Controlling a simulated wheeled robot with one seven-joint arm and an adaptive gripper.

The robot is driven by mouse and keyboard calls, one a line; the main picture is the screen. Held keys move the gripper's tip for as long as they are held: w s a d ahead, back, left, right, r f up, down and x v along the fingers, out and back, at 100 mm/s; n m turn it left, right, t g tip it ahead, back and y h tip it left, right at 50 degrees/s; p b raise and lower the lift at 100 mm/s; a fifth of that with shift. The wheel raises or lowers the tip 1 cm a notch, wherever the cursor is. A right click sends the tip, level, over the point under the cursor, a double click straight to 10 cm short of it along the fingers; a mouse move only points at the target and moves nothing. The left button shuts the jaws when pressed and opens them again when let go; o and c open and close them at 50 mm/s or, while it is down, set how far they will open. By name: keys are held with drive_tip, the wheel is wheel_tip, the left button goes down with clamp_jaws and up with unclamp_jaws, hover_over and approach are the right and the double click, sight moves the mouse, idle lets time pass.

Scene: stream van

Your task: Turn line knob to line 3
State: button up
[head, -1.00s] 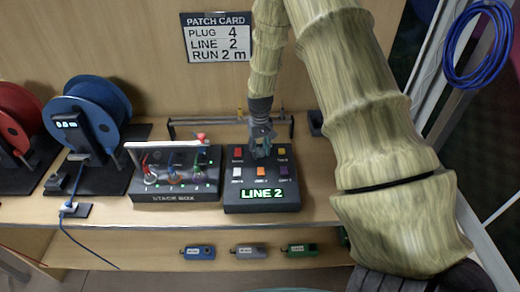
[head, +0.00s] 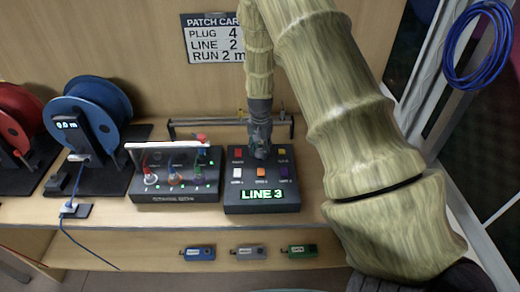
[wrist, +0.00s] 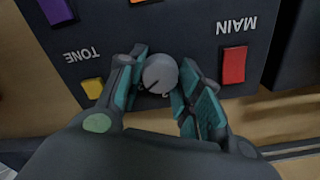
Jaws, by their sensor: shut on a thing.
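The line knob (wrist: 160,74) is a round grey dial with a dark pointer mark, seen in the wrist view on the dark control box. My gripper (wrist: 158,88) has its teal fingers on either side of the knob and is shut on it. In the head view my gripper (head: 260,148) comes down on the top middle of the control box (head: 234,207) and hides the knob. The box's green display (head: 262,195) reads LINE 3.
Coloured buttons surround the knob, including a red one (wrist: 234,65) and a yellow one (wrist: 93,88). The stack box (head: 150,195) stands close to the left. A patch card (head: 212,40) on the back wall reads plug 4, line 2.

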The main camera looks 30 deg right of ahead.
sight(260, 151)
drive_tip(key=shift+w+r+m, duration=0.1)
drive_tip(key=shift+w+m, duration=0.05)
drive_tip(key=shift+m, duration=0.25)
drive_tip(key=shift+d, duration=0.1)
drive_tip(key=o, duration=1)
drive_tip(key=shift+o, duration=0.2)
wheel_tip(260, 151, up, 12)
idle(0.4)
